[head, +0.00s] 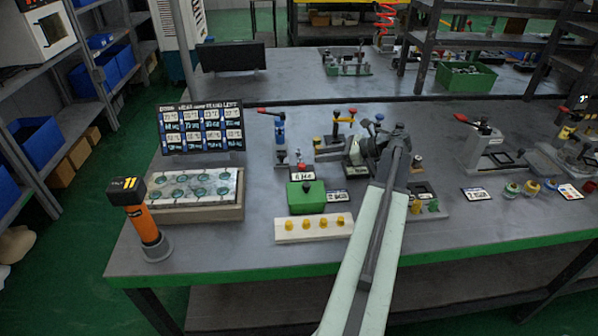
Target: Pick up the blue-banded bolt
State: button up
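I cannot make out a blue-banded bolt for certain; the small parts on the bench (240,262) are too small to read. A small blue-grey part (378,118) shows just beyond my gripper (357,152), but I cannot tell what it is. My arm reaches in from the bottom, and my gripper is over the middle of the bench, close to a fixture with yellow and red knobs (338,128). Its fingers blend with the dark parts there, so I cannot see whether it is open or holds anything. The arm hides part of the bench behind it.
A cream block with yellow pegs (284,235) and a green block (306,203) stand before my gripper. A blue upright device (279,128) is left of it. An orange tool (147,225) stands at the left edge. Bare bench lies between the green block and the panel tray (230,212).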

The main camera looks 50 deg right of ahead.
aim_at(302, 161)
jog(key=shift+b+x, duration=0.55)
jog(key=shift+x, duration=0.8)
jog(key=b+x, duration=0.1)
jog(key=x, duration=0.1)
jog(key=f+b+x, duration=0.1)
jog(key=x, duration=0.2)
jog(key=shift+s+b, duration=0.2)
jog(key=shift+b, duration=0.2)
jog(key=shift+r, duration=0.1)
grip_shut()
